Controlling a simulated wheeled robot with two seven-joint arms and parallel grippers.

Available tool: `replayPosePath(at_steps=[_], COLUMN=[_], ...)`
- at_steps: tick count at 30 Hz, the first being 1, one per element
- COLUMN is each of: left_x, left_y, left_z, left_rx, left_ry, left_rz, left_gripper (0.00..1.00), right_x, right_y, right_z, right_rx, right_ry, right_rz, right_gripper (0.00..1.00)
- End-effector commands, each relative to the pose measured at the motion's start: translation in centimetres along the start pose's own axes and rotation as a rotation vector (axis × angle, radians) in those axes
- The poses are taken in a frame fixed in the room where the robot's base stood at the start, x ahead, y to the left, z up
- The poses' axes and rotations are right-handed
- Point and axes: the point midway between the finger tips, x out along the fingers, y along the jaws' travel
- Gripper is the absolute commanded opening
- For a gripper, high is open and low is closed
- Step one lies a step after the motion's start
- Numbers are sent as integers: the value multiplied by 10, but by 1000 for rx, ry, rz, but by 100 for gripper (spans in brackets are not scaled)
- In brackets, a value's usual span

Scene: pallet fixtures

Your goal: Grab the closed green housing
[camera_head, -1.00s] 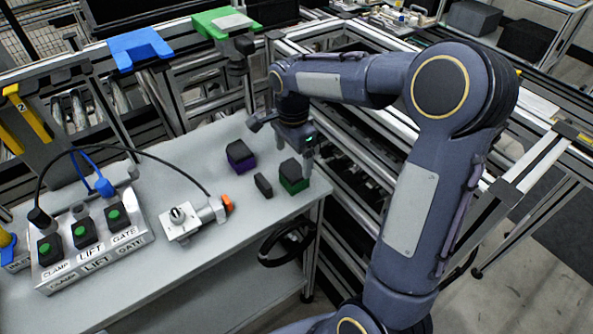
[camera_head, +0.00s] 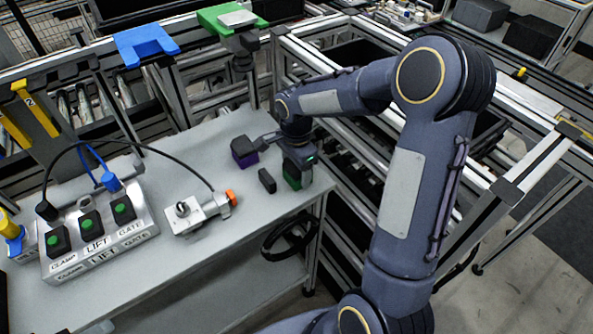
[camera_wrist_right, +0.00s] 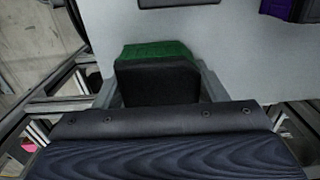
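The closed green housing (camera_head: 292,182) sits on the grey table near its right edge. It is a small box with a black top and a green lower part, partly hidden by my right gripper in the head view. In the right wrist view the housing (camera_wrist_right: 158,82) is between the two grey fingers. My right gripper (camera_head: 298,172) is lowered over it, one finger (camera_wrist_right: 107,92) on each side. The fingers look open around it, with a narrow gap at the right; firm contact is not visible. My left gripper is not in view.
A purple housing with a black top (camera_head: 244,152) and a small black block (camera_head: 267,181) stand left of the green housing. A metal clamp fixture (camera_head: 197,212) and a button box (camera_head: 97,235) are further left. The rail frame (camera_head: 345,205) borders the table's right side.

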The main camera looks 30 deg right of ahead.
Motion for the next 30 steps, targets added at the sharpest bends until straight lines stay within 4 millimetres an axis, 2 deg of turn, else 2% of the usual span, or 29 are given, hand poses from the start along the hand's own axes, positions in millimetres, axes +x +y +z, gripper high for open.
replayPosePath(at_steps=[1, 4, 12, 17, 22, 30], left_x=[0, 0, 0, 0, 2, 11], left_y=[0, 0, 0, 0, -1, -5], left_z=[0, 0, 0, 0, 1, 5], left_rx=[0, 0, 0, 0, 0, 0], left_ry=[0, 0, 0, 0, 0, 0], left_rz=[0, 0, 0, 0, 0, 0], left_gripper=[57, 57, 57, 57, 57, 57], right_x=[0, 0, -2, -12, -36, -95], right_y=[0, 0, 0, -1, 0, 23], right_z=[0, 0, 0, 0, 3, 51], right_rx=[0, 0, 0, 2, -3, -7], right_ry=[0, 0, 0, 1, 1, 0], right_rz=[0, 0, -1, -4, -7, -8], right_gripper=[53, 40, 39, 39, 39, 39])
